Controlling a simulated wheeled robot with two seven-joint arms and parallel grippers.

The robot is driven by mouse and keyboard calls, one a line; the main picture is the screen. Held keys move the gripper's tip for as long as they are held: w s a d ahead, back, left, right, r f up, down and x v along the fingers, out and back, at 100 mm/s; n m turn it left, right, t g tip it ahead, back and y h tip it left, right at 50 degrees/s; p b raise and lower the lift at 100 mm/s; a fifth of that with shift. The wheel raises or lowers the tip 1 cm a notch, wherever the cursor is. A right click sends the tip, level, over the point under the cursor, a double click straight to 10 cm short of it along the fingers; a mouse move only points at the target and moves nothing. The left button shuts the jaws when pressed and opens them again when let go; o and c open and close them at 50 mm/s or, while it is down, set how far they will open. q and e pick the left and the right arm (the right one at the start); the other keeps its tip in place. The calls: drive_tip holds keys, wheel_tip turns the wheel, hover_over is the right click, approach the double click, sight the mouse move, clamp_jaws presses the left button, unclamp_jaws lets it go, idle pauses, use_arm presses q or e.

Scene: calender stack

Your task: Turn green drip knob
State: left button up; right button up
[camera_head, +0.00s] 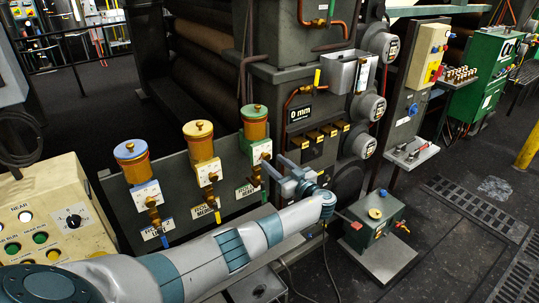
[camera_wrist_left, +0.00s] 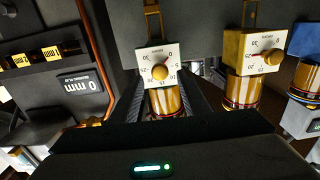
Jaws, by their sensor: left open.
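The green-topped drip cup (camera_head: 254,122) stands at the right end of a row of three, with a white dial plate (camera_head: 261,151) below it. In the left wrist view, which is upside down, this white dial (camera_wrist_left: 173,53) with its round brass knob (camera_wrist_left: 160,72) lies ahead, between the fingers. My left gripper (camera_head: 274,166) is open and empty in front of the dial, its fingers pointing at it. The fingers straddle the knob in view; whether they touch it I cannot tell. The green cap is hidden in the wrist view. My right gripper is not in view.
A yellow-topped cup (camera_head: 202,140) and a blue-topped cup (camera_head: 132,160) with similar dials stand to the left. A black "0 mm" sign (camera_head: 299,113) and brass fittings are right of the green cup. A green box (camera_head: 372,220) stands on the floor at right.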

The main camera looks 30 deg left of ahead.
sight(268, 157)
use_arm(q)
drive_tip(key=shift+p+x, duration=0.4)
drive_tip(key=shift+x, duration=1.55)
drive_tip(key=c, duration=1)
